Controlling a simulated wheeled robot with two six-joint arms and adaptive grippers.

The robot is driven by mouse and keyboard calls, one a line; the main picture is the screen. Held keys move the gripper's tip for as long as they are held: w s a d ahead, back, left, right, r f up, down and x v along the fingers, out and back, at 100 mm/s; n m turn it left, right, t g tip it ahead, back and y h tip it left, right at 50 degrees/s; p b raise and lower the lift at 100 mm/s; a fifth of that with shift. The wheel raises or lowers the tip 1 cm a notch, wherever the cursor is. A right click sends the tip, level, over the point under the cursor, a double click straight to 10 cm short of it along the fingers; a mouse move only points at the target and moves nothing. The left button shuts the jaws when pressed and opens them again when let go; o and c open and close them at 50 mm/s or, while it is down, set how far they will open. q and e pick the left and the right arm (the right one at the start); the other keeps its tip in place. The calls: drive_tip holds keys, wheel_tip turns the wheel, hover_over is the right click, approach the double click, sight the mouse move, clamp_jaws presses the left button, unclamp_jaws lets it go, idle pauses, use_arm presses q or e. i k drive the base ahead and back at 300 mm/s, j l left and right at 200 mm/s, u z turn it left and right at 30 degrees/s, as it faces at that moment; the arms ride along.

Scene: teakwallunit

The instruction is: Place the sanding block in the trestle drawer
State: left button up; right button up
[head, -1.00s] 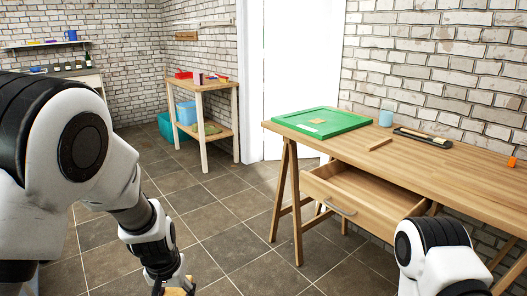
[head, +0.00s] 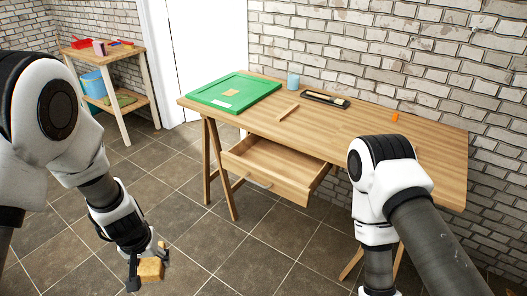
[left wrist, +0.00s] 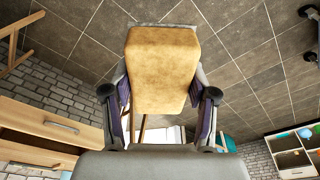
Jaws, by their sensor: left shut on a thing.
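The sanding block (head: 151,269) is a tan block. My left gripper (head: 147,276) is shut on it and holds it above the floor, at the lower left of the head view. In the left wrist view the sanding block (left wrist: 162,70) sits between the two fingers (left wrist: 160,112). The trestle drawer (head: 275,170) is pulled open under the wooden table's front, to the right of and beyond the left gripper. The visible part of its inside looks empty. The drawer also shows at the left of the left wrist view (left wrist: 38,128). My right arm is at the right of the head view; its gripper is out of frame.
The trestle table (head: 360,130) carries a green tray (head: 205,99), a blue cup (head: 293,81), a dark tray (head: 325,98), a wooden strip (head: 288,112) and an orange item (head: 395,117). A side table (head: 135,62) stands at the back left. Tiled floor before the drawer is clear.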

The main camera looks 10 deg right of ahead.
sight(288, 167)
drive_tip(key=i+l+z, duration=0.2)
drive_tip(key=z, duration=0.25)
drive_tip(key=i+z, duration=0.65)
drive_tip(key=z, duration=0.2)
drive_tip(key=i+j, duration=0.45)
